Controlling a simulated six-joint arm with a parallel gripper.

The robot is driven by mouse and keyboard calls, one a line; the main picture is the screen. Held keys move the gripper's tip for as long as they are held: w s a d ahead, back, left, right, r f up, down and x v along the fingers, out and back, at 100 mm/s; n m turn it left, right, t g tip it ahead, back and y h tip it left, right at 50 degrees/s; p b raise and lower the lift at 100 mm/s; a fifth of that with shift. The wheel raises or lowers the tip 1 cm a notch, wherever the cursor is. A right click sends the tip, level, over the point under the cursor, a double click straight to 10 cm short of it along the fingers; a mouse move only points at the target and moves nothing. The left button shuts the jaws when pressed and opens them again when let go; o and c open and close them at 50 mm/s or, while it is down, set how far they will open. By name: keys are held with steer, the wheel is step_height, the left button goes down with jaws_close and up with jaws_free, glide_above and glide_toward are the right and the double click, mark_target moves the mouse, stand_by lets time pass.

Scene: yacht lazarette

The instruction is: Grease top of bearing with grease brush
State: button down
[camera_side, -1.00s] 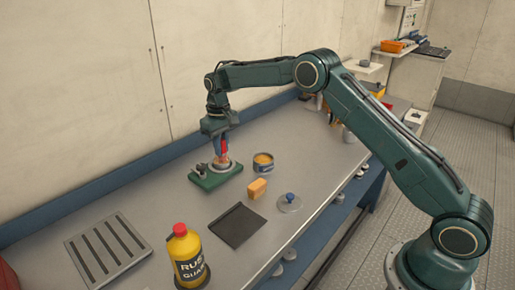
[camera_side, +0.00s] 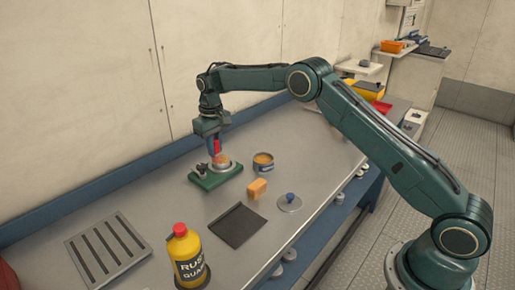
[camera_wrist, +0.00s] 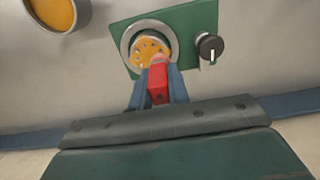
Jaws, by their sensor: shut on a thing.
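My gripper (camera_side: 215,146) is shut on the red handle of the grease brush (camera_wrist: 158,82), which points down at the bearing; the brush also shows in the side view (camera_side: 216,148). The bearing (camera_wrist: 128,41) is a pale metal ring on a green block (camera_side: 205,183), with orange-yellow grease over its middle in the wrist view. The brush tip is at the near edge of the bearing's top in that view. I cannot tell whether the bristles touch. The open grease tin (camera_side: 263,167), with orange grease inside, stands right of the block and shows at the wrist view's upper left (camera_wrist: 58,14).
A black knob (camera_wrist: 210,46) sits on the block beside the bearing. An orange sponge (camera_side: 257,188), a lid with a blue knob (camera_side: 290,204), a dark flat mat (camera_side: 238,225), a yellow bottle (camera_side: 188,260) and a slotted plate (camera_side: 108,248) lie or stand nearer the camera.

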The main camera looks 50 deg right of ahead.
steer(key=shift+s+d, duration=1.7)
steer(key=shift+s, duration=0.05)
step_height(320, 180, up, 8)
steer(key=shift+d+r, duration=0.1)
